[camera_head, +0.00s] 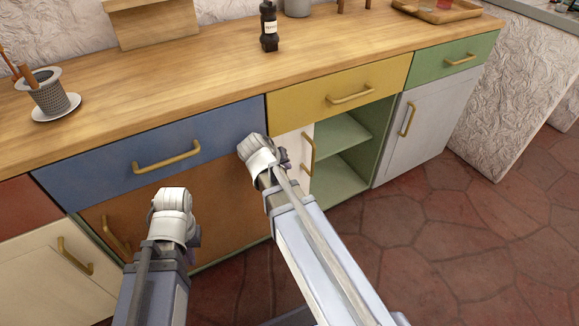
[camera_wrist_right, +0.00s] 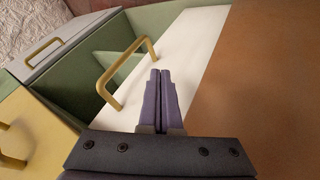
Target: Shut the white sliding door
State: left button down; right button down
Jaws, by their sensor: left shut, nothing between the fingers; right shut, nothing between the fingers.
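The white sliding door (camera_head: 306,178) stands below the yellow drawer, at the left of the green-lined compartment (camera_head: 345,165). The compartment is open to the right of the door. The door's brass handle (camera_head: 309,155) is upright near its right edge. My right gripper (camera_head: 286,161) is shut and empty in front of the door, just left of the handle, and hides part of the door. In the right wrist view, the shut fingers (camera_wrist_right: 160,74) point at the white door face (camera_wrist_right: 190,45), beside the handle (camera_wrist_right: 124,72). My left gripper (camera_head: 194,238) is low before the brown panel; its fingers are mostly hidden.
The yellow drawer (camera_head: 335,93) and blue drawer (camera_head: 150,142) are closed above. A brown panel (camera_head: 225,205) lies left of the door, a grey cupboard door (camera_head: 415,130) right of the compartment. A dark bottle (camera_head: 269,27) stands on the counter. The tiled floor ahead is clear.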

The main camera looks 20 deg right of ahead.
jog(key=w+d+f+b, duration=0.2)
jog(key=d+f+b, duration=0.3)
jog(key=d, duration=0.3)
jog(key=shift+f, duration=0.7)
jog(key=w+d, duration=0.2)
jog(key=d, duration=3.2)
jog(key=shift+w+d, duration=0.3)
jog(key=shift+w, duration=0.05)
jog(key=shift+d, duration=0.15)
